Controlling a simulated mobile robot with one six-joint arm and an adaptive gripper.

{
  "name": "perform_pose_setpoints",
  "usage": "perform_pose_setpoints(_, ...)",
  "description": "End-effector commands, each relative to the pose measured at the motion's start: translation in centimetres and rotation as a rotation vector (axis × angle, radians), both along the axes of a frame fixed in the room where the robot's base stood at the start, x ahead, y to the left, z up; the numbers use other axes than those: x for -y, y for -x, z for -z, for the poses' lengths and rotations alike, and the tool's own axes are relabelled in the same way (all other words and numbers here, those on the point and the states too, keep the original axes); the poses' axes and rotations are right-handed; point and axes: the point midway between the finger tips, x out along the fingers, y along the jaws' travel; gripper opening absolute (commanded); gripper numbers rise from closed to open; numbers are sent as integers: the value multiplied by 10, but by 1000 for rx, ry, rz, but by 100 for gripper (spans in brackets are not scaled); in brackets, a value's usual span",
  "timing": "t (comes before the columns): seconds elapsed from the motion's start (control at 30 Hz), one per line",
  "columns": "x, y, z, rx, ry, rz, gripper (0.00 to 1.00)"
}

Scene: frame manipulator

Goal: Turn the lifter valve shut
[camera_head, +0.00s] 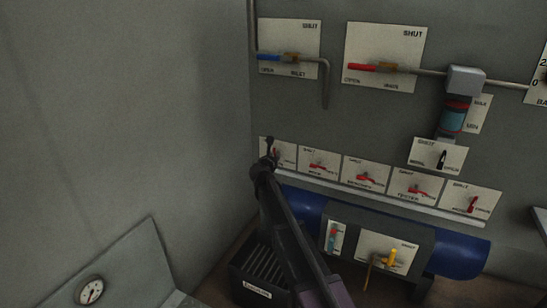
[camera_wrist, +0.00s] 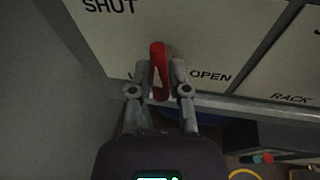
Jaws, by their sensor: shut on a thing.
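The leftmost valve panel of the lower row (camera_head: 287,159) shows in the head view, partly behind my gripper (camera_head: 270,152). In the wrist view its red handle (camera_wrist: 159,58) stands roughly upright between the two grey fingers of my gripper (camera_wrist: 160,75), which are shut on it. SHUT is printed at the panel's upper left and OPEN to the right of the handle. The name label by the handle is mostly hidden by the fingers. The handle's pivot cannot be made out clearly.
Several similar red-handled panels (camera_head: 366,176) run to the right along a ledge. The neighbouring panel (camera_wrist: 285,70) reads RACK. A blue tank (camera_head: 458,255) and a dark slatted box (camera_head: 252,282) sit below. A grey side wall (camera_head: 130,110) is close on the left.

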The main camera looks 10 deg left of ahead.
Motion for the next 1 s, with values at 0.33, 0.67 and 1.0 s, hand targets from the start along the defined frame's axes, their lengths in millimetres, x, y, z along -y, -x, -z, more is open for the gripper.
perform_pose_setpoints(0.33, -1, -2, -1, 2, 3, -2, 52)
perform_pose_setpoints(0.67, -1, 0, 0, 1, 1, -1, 58)
perform_pose_setpoints(1.0, 0, 0, 0, 1, 0, 0, 58)
